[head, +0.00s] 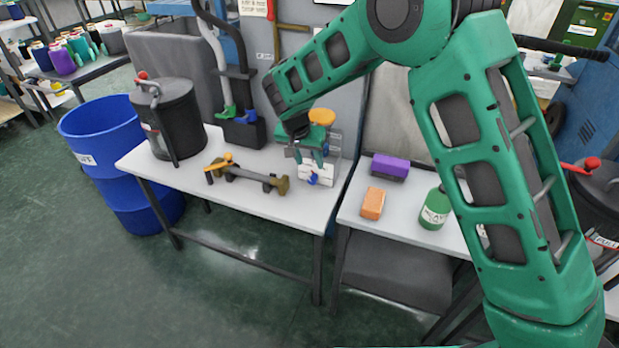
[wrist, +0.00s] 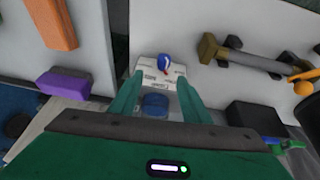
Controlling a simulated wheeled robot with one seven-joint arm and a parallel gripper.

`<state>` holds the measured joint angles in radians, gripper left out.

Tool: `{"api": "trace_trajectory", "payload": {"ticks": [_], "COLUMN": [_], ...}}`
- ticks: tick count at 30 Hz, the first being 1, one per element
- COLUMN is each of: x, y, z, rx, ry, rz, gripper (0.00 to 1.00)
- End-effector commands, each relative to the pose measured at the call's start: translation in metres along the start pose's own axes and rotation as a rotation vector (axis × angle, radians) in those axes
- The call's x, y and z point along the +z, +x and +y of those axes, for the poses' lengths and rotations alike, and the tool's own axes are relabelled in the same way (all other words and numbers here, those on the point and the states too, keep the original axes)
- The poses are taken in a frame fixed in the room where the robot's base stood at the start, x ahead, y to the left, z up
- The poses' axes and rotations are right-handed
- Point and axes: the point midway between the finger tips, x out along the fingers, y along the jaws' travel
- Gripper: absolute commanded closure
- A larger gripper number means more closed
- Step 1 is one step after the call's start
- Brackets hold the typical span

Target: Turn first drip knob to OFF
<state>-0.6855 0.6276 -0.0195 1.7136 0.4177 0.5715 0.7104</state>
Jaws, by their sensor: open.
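A small white box (head: 318,173) with printed labels stands on the left table. A blue knob (head: 312,179) with a light mark is on its front. The wrist view also shows the knob (wrist: 164,62), beyond my fingertips, and the labelled white box (wrist: 158,80) between the fingers. A second blue round part (wrist: 155,104) lies lower between the fingers. My gripper (head: 311,160) is over the box, fingers pointing down, open and apart from the knob. It also shows in the wrist view (wrist: 160,78). The knob's pointed setting is too small to read.
A brass-and-grey bar tool (head: 248,178) lies left of the box. A black canister (head: 170,118) and blue bin (head: 100,135) stand farther left. An orange block (head: 373,203), purple block (head: 390,167) and green bottle (head: 435,208) are on the right table.

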Motion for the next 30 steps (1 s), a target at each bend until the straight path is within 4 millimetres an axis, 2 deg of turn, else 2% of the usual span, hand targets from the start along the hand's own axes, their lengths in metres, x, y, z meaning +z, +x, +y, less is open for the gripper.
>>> {"api": "trace_trajectory", "payload": {"ticks": [3, 8, 15, 21, 30], "x": [0.004, 0.004, 0.004, 0.003, 0.003], "y": [0.006, 0.025, 0.068, 0.096, 0.111], "z": [-0.010, -0.009, -0.009, -0.008, -0.009], "rx": [-0.005, -0.003, -0.003, -0.003, -0.005], "ry": [-0.001, -0.001, -0.001, 0.000, 0.000], "rz": [0.005, 0.003, 0.002, 0.003, 0.004], "gripper": [0.57, 0.57, 0.57, 0.57, 0.57]}}
